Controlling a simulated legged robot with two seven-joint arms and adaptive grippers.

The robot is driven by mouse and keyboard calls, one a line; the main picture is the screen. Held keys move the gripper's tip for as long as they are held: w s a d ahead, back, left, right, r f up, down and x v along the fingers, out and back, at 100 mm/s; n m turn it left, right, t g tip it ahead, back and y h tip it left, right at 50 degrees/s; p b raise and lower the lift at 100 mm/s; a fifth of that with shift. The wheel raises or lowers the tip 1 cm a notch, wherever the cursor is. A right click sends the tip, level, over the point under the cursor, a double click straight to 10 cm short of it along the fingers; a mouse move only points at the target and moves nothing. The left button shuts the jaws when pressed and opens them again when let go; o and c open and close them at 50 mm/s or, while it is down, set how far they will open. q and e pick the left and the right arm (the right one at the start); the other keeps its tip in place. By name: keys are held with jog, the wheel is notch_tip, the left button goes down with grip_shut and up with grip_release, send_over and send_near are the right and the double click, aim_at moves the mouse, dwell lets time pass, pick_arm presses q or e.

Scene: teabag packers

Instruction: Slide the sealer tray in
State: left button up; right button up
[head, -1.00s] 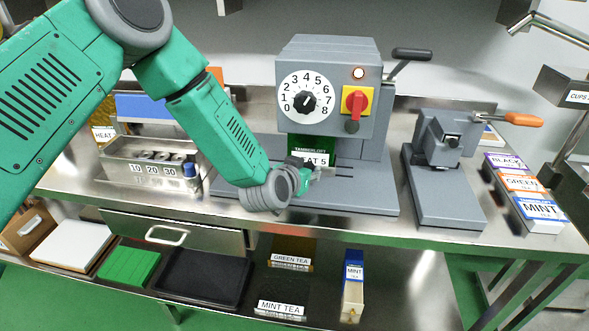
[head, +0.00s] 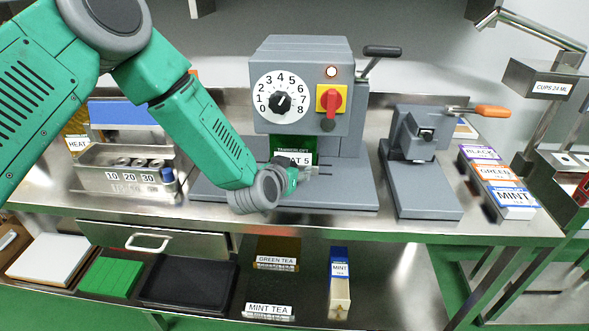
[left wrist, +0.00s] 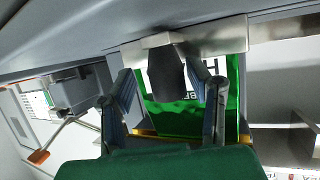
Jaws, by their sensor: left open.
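The grey sealer (head: 302,84) stands on the bench with a numbered dial, a red knob on yellow and a black-handled lever. A green packet labelled TAMMERLOFT, HEAT 5 (head: 291,146) hangs upright at its front. My left gripper (head: 309,174) is low in front of the packet, over the sealer's grey base. In the left wrist view the left gripper (left wrist: 172,85) has its fingers apart. A dark tab (left wrist: 165,75) below a pale metal bar (left wrist: 185,35) shows between them, with the green packet behind. I cannot tell whether the fingers touch the tab. My right gripper is not in view.
To the right are a grey press with an orange handle (head: 423,150) and stacked tea boxes (head: 493,185). To the left is a metal rack marked 10, 20, 30 (head: 125,180). A drawer (head: 150,243) and a shelf with a black tray (head: 188,282) lie below.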

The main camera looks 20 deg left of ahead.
pick_arm(q)
jog(key=shift+s, duration=0.1)
jog(key=d+v, duration=0.1)
jog(key=v, duration=1)
jog(key=shift+s+a+r, duration=0.2)
jog(key=shift+s+a, duration=0.1)
jog(key=shift+a, duration=0.15)
jog(key=shift+f, duration=0.1)
jog(key=s+a+f+g, duration=0.2)
jog(key=s+f+g, duration=0.2)
jog(key=s+f, duration=0.5)
jog(key=s+a+f+g, duration=0.2)
jog(key=s+f+g, duration=0.1)
jog(key=s+f, duration=0.55)
jog(key=s+a+f+n+g+y, duration=0.15)
jog(key=s+f+g, duration=0.25)
jog(key=s, duration=0.5)
jog(key=s+a+f+g, duration=0.3)
jog(key=s, duration=0.7)
jog(key=shift+m+t, duration=0.5)
jog(key=shift+m, duration=0.05)
jog(key=w+f+b, duration=0.1)
jog(key=b, duration=0.1)
jog(key=w+d+f+b, duration=0.1)
jog(key=w+f, duration=0.1)
jog(key=shift+w+d+f+b, duration=0.1)
jog(key=shift+w+d+b, duration=0.05)
jog(key=shift+w+b, duration=0.25)
